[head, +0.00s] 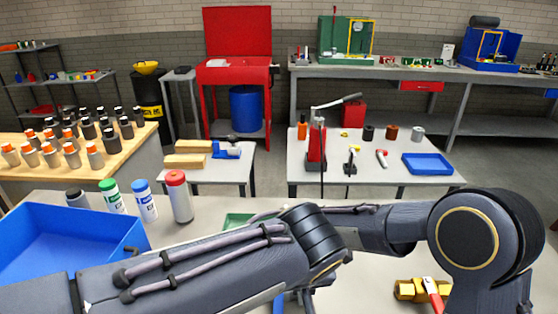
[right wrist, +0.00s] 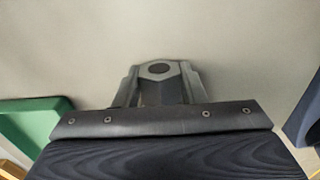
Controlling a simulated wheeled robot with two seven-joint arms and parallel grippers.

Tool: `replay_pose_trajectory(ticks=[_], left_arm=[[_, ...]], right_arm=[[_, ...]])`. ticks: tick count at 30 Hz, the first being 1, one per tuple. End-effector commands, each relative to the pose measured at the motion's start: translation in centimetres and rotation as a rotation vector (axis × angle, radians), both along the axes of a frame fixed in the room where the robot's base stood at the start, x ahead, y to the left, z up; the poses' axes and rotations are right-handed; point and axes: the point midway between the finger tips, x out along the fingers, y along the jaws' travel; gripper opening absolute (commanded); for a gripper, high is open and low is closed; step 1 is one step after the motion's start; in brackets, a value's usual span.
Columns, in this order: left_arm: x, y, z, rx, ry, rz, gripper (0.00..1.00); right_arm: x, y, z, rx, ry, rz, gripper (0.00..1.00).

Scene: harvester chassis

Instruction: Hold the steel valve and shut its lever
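In the right wrist view a grey six-sided metal end with a dark round hole, which looks like the steel valve (right wrist: 160,71), sits between the fingers of my right gripper (right wrist: 160,88). The fingers touch its two sides. The rest of the valve and its lever are hidden behind the gripper's dark plate. In the head view my arms cross the front table and hide both the steel valve and my right gripper. My left gripper is not visible in either view.
A brass valve with a red lever (head: 410,290) lies at the right of the front table (head: 350,285).

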Motion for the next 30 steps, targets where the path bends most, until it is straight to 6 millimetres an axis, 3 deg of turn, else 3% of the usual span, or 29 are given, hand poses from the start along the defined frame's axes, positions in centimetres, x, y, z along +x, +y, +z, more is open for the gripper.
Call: replay_pose_trajectory(ticks=[1,6,17,30], left_arm=[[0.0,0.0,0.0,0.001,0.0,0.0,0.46],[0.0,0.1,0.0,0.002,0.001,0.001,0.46],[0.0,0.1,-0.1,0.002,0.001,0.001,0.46],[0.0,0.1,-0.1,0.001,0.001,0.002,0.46]], right_arm=[[0.1,0.0,0.1,0.002,-0.003,0.0,0.43],[0.0,0.0,0.1,0.001,-0.002,0.0,0.62],[0.1,0.0,0.9,0.002,-0.004,-0.001,0.62],[0.1,0.0,9.5,0.004,-0.006,0.0,0.62]])
